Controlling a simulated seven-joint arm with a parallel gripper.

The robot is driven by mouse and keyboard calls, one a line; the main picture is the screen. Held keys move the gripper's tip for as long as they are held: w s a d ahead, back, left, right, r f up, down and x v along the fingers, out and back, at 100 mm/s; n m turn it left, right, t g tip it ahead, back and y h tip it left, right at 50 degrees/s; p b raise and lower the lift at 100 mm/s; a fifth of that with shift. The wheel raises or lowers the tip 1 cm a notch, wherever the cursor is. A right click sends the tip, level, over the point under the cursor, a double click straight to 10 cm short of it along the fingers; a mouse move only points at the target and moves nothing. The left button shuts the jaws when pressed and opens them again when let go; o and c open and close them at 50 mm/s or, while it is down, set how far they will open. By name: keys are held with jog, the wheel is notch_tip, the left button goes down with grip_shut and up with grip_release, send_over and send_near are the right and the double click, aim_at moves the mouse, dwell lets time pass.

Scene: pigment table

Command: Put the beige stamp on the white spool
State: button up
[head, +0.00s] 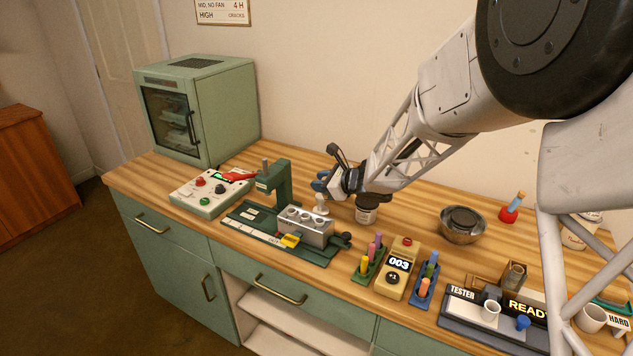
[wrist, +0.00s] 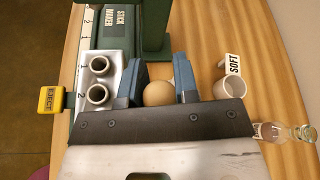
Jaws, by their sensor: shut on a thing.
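My gripper (head: 322,188) is shut on the beige stamp, with its blue fingers on either side of the stamp's round beige top (wrist: 158,93) in the wrist view. In the head view a pale part of the stamp (head: 321,206) shows below the fingers, right beside the metal block of the stick maker. I cannot tell whether its lower end touches anything. No white spool can be named with certainty. A small white hollow cylinder (head: 491,310) is at the tester, and a white cup-like piece (head: 592,318) is near the HARD sign.
The green stick maker (head: 278,184) with its metal block (head: 305,228) stands left of my gripper. A white cup (wrist: 229,88) with a SOFT sign is right of it in the wrist view. A jar (head: 366,212), metal bowl (head: 462,232) and counter (head: 398,262) stand to the right.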

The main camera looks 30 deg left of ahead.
jog(key=shift+w+a+f, duration=0.2)
jog(key=shift+w+a, duration=0.95)
jog(key=shift+w, duration=0.2)
jog(key=shift+w+a+f, duration=0.2)
jog(key=shift+w+a, duration=0.95)
jog(key=shift+w, duration=0.2)
jog(key=shift+f, duration=1.7)
jog(key=shift+f, duration=0.15)
jog(key=o, duration=0.9)
jog(key=shift+d, duration=0.1)
jog(key=shift+v, duration=6)
